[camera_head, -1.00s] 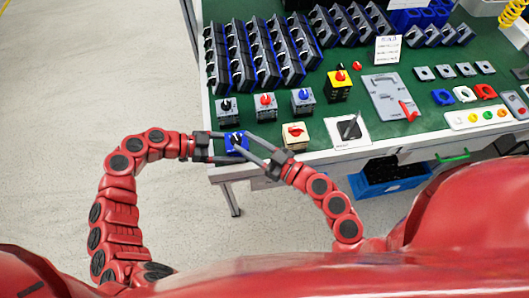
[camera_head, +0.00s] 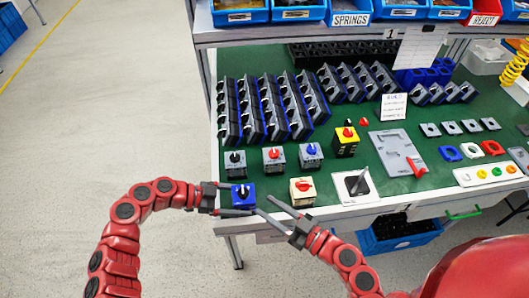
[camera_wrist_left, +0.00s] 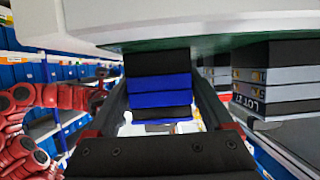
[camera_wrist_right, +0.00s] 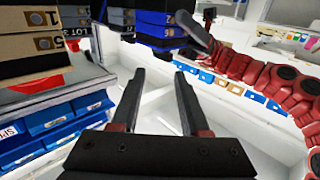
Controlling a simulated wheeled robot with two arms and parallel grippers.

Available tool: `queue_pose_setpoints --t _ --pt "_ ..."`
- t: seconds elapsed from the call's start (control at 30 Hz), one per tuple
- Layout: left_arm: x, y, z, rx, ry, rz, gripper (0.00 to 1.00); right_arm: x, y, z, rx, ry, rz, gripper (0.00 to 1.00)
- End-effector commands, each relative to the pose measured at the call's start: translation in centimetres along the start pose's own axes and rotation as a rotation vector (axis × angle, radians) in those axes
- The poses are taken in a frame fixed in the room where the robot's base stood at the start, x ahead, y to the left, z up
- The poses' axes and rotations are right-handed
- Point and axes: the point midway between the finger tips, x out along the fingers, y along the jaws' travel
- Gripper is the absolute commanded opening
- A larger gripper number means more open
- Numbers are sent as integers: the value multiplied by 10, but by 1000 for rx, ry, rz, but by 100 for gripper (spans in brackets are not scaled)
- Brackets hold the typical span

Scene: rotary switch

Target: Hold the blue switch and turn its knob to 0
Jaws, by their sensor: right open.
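My right gripper (camera_head: 262,204) is open and empty, just right of and in front of the switch, apart from the knob. In the right wrist view the switch (camera_wrist_right: 155,27) is beyond the right fingers, at the top. The knob's exact setting is too small to read.
A beige switch with a red knob (camera_head: 303,191) stands close on the right. Grey switches (camera_head: 235,163) stand behind. A white plate with a dark lever (camera_head: 354,186) is farther right. A blue bin (camera_head: 400,236) is below the table edge.

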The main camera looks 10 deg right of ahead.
Motion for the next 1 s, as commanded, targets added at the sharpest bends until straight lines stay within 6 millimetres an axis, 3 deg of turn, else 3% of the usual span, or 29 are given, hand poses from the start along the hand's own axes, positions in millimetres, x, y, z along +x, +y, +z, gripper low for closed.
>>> queue_pose_setpoints --t 0.07,0.3,0.43,0.8,1.0 --pt "0 0 0 0 0 0 100 0 0 0 0 0 0 45" --pt "-1 0 0 0 0 0 100 0 0 0 0 0 0 45" --pt "-12 0 1 -1 -1 -1 100 0 0 0 0 0 0 45" --pt "-90 -2 0 -1 1 -7 100 0 0 0 0 0 0 45" --pt "-115 -1 0 0 -1 -3 100 0 0 0 0 0 0 45"
